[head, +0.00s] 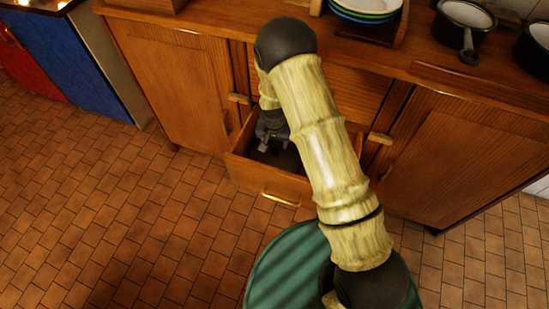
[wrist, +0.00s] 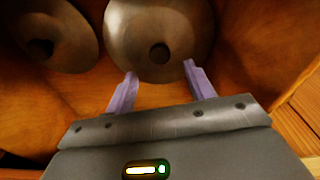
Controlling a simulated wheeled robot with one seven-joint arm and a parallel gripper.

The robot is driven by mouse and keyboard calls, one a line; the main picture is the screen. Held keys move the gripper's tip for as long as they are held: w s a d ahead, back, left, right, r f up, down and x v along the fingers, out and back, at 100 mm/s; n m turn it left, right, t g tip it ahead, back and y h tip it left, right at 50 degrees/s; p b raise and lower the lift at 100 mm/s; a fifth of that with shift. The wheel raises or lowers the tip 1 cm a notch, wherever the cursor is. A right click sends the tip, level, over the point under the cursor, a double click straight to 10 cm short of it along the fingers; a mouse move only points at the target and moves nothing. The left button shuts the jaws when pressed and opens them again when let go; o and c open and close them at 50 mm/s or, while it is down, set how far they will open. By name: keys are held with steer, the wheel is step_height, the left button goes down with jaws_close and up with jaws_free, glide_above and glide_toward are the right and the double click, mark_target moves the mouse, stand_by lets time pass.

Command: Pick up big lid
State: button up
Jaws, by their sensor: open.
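In the wrist view a round metal lid (wrist: 175,22) with a dark knob (wrist: 159,52) lies in the wooden drawer, and a second round metal lid (wrist: 65,30) with a dark knob lies to its left, partly cut off. The first looks the larger, though both are cropped. My gripper (wrist: 160,80) is open, its two pale fingers apart at the near edge of the larger lid, with nothing between them. I cannot tell whether the fingers touch the lid. In the head view my gripper (head: 272,142) is down inside the open drawer (head: 268,182), and my arm hides much of it.
The drawer's walls stand close around my gripper. Cabinet doors (head: 172,80) flank it below a wooden counter (head: 440,66). Stacked plates (head: 365,8) and a dark pot (head: 464,16) with a handle stand on the counter. Open tiled floor (head: 90,220) lies at the left.

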mark_target(275, 151)
step_height(275, 151, down, 5)
steer(key=shift+w+f+b, duration=0.1)
steer(key=shift+b, duration=0.6)
steer(key=shift+c, duration=0.4)
jaws_close()
